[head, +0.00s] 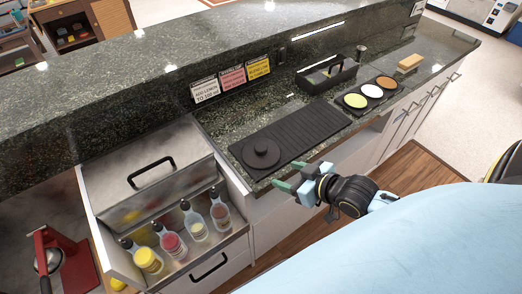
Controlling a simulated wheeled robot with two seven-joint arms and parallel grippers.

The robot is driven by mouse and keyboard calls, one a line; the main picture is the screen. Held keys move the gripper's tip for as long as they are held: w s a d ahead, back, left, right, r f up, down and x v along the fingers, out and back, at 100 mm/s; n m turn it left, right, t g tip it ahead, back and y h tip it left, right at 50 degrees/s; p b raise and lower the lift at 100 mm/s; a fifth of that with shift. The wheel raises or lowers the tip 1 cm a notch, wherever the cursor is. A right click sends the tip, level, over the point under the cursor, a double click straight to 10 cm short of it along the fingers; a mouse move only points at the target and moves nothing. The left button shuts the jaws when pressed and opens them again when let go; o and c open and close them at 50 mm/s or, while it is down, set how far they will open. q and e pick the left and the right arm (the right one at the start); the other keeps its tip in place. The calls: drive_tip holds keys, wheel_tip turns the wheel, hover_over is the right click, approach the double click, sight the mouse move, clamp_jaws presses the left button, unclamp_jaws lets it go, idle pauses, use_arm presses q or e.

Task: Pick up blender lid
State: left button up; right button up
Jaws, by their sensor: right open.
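A round black lid with a knob, which looks like the blender lid (261,153), lies on the near left part of a black ribbed mat (312,127) on the counter. My right gripper (296,178) is at the counter's front edge, just right of and nearer than the lid. Its green fingers are spread apart with nothing between them, and they do not touch the lid. My left gripper is not in view.
Left of the mat stands a steel bin with a black handle (150,176) and several bottles (172,243) in front. A black caddy (326,76) and a tray of three coloured rounds (371,91) stand to the right. A raised granite ledge (140,85) runs behind.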

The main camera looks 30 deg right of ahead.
sight(264, 146)
drive_tip(key=shift+t+y, duration=0.3)
drive_tip(key=shift+t, duration=0.6)
drive_tip(key=w, duration=0.6)
drive_tip(key=w+f, duration=0.1)
drive_tip(key=w, duration=0.2)
drive_tip(key=shift+w+d+b, duration=0.15)
drive_tip(key=shift+d+b, duration=0.2)
drive_tip(key=shift+b, duration=0.05)
drive_tip(key=shift+d+r+x, duration=0.1)
drive_tip(key=shift+r+x, duration=0.05)
drive_tip(key=shift+x, duration=1.15)
drive_tip(key=shift+d+r+x, duration=0.1)
drive_tip(key=shift+x, duration=1.2)
drive_tip(key=shift+w, duration=0.15)
drive_tip(key=c, duration=1.1)
